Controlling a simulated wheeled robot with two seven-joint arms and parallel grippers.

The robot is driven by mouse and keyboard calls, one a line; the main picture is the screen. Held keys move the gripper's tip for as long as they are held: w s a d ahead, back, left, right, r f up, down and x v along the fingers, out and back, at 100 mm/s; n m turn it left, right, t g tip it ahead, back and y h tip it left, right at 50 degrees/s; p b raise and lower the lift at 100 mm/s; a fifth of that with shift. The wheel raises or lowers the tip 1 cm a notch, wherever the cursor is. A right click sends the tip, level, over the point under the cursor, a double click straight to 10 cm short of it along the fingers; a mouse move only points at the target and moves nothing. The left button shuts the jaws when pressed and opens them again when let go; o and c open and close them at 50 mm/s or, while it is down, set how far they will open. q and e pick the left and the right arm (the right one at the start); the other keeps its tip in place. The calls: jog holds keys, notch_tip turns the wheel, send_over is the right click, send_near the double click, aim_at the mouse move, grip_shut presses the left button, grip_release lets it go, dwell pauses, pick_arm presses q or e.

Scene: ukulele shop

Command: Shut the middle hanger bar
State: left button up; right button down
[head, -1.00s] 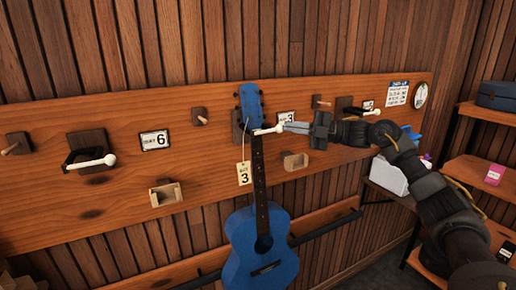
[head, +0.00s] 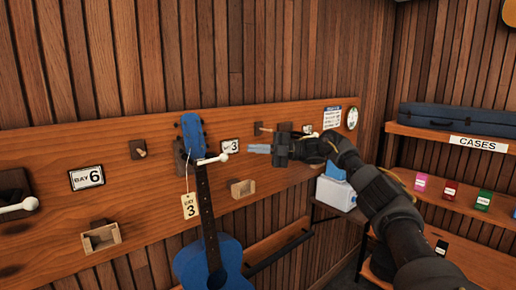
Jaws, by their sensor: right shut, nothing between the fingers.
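My right gripper (head: 258,149) is shut and empty, pointing left. My left gripper is out of view.
The left hanger bar (head: 18,206) is at the left edge near the bay 6 sign (head: 86,178). Pegs and small wooden boxes (head: 101,238) stick out from the board. Shelves with a case (head: 455,118) stand at the right.

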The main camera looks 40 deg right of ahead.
jog(key=shift+w+d+f+p, duration=0.15)
jog(key=shift+w+d, duration=0.15)
jog(key=shift+d, duration=0.15)
jog(key=shift+w+d+r+p, duration=0.15)
jog(key=shift+w+d, duration=0.15)
jog(key=shift+d, duration=0.15)
jog(key=shift+s, duration=0.1)
jog(key=shift+f, duration=0.15)
